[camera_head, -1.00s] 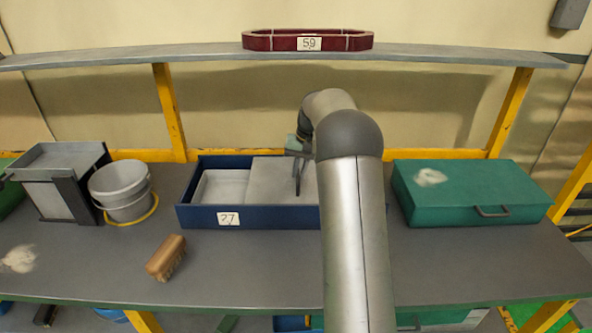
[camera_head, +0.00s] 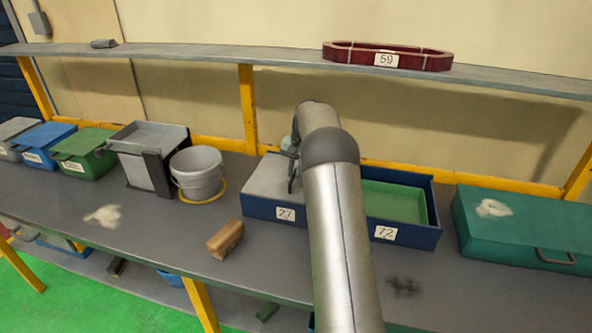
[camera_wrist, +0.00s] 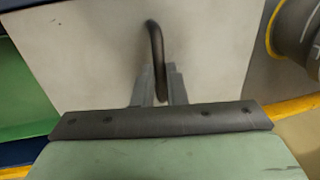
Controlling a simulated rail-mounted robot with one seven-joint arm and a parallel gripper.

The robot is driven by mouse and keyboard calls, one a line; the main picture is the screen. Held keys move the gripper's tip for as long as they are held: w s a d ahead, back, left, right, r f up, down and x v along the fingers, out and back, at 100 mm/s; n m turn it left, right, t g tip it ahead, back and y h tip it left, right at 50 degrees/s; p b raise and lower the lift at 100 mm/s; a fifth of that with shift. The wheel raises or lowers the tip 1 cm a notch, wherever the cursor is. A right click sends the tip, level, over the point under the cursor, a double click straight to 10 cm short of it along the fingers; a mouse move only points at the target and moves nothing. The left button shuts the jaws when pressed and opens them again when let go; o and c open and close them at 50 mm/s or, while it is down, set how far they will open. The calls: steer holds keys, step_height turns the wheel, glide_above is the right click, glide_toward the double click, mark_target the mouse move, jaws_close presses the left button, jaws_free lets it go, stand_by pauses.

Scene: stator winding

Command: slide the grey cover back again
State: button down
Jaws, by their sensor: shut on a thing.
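The grey cover (camera_head: 266,178) lies on the left part of a blue two-part box (camera_head: 412,236), over the compartment labelled 27. The compartment labelled 72, with a green inside (camera_head: 398,200), is uncovered on the right. In the wrist view the cover (camera_wrist: 85,55) fills most of the picture, with a dark bar handle (camera_wrist: 153,38) standing on it. My gripper (camera_wrist: 161,84) is shut on this handle. In the head view my gripper (camera_head: 293,165) is partly hidden by my arm, which also hides the middle of the box.
A grey bucket (camera_head: 197,175) stands left of the box, with a grey-black container (camera_head: 150,140) beyond it. A green case (camera_head: 520,228) stands to the right. A red tray labelled 59 (camera_head: 440,62) sits on the shelf above.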

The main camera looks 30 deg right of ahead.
steer(key=shift+w+a+r, duration=0.1)
steer(key=shift+r, duration=0.05)
steer(key=c, duration=1.5)
jaws_free()
steer(key=r, duration=0.5)
steer(key=s+d+r, duration=0.1)
steer(key=r, duration=0.5)
steer(key=s+d+r, duration=0.1)
steer(key=r, duration=0.5)
steer(key=shift+s+d+b, duration=0.2)
steer(key=shift+d+b, duration=0.05)
steer(key=shift+b, duration=0.05)
steer(key=shift+a, duration=0.1)
